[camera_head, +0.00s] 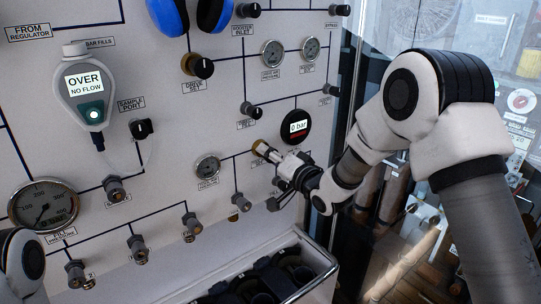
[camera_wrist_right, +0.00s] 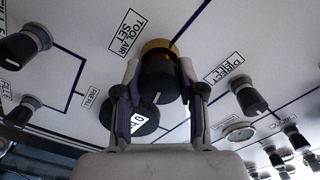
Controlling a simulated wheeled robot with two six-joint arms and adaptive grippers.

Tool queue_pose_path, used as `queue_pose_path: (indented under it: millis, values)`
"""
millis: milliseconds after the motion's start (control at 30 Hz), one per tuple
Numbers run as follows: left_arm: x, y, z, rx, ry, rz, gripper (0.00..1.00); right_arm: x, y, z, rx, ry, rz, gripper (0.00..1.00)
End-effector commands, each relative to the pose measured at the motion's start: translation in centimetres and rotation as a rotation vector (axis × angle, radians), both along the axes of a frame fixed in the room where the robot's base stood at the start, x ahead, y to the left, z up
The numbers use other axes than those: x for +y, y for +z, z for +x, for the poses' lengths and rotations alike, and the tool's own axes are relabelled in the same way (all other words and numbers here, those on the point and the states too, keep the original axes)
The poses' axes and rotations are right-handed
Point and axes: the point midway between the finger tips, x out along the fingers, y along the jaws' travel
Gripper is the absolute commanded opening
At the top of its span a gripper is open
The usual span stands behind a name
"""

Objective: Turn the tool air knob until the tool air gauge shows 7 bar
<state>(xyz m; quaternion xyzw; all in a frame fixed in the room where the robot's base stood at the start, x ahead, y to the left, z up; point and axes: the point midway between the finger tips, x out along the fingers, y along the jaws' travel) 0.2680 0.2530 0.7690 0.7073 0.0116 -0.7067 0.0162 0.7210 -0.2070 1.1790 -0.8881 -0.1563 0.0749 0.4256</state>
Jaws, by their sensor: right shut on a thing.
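The tool air knob (camera_wrist_right: 157,82) is black with a brass collar, beside the "TOOL AIR SET" label in the right wrist view. In the head view its brass collar (camera_head: 260,147) shows at the panel, and the rest is hidden by my gripper. My right gripper (camera_wrist_right: 160,88) is shut on the knob, one finger on each side; it also shows in the head view (camera_head: 277,158). A round black digital gauge (camera_head: 295,127) just above the gripper reads 0 bar. It shows partly behind the left finger in the wrist view (camera_wrist_right: 118,116). My left gripper is out of view.
Other black knobs stand close by, including the drive set knob (camera_head: 201,67) and one by the "DIRECT" label (camera_wrist_right: 248,97). A meter (camera_head: 84,87) reads "OVER NO FLOW". A small dial gauge (camera_head: 207,167) is left of my gripper. An open bin (camera_head: 316,262) lies below.

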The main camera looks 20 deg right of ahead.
Motion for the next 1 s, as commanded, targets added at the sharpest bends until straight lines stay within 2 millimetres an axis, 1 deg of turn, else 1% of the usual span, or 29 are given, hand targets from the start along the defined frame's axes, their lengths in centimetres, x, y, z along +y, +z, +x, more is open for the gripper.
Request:
queue_pose_path:
  millis: [33, 200, 500, 700, 1000]
  values:
    - [0.0, 0.16, 0.0, 0.0, 0.0, 0.0, 0.4, 0.01, 0.25, 0.05, 0.011, 0.0, 0.041, 0.04]
    - [0.0, 0.44, 0.0, 0.0, 0.0, 0.0, 0.4, 0.02, 0.28, 0.06, 0.064, 0.0, 0.186, 0.04]
    - [0.0, 0.84, 0.0, 0.0, 0.0, 0.0, 0.4, 0.02, 0.31, 0.06, 0.137, 0.0, 0.387, 0.04]
    - [0.0, 0.98, 0.0, 0.0, 0.0, 0.0, 0.4, 0.02, 0.33, 0.07, 0.163, 0.001, 0.46, 0.04]
    - [0.0, 1.02, 0.0, 0.0, 0.0, 0.0, 0.4, 0.02, 0.34, 0.07, 0.172, 0.001, 0.491, 0.04]
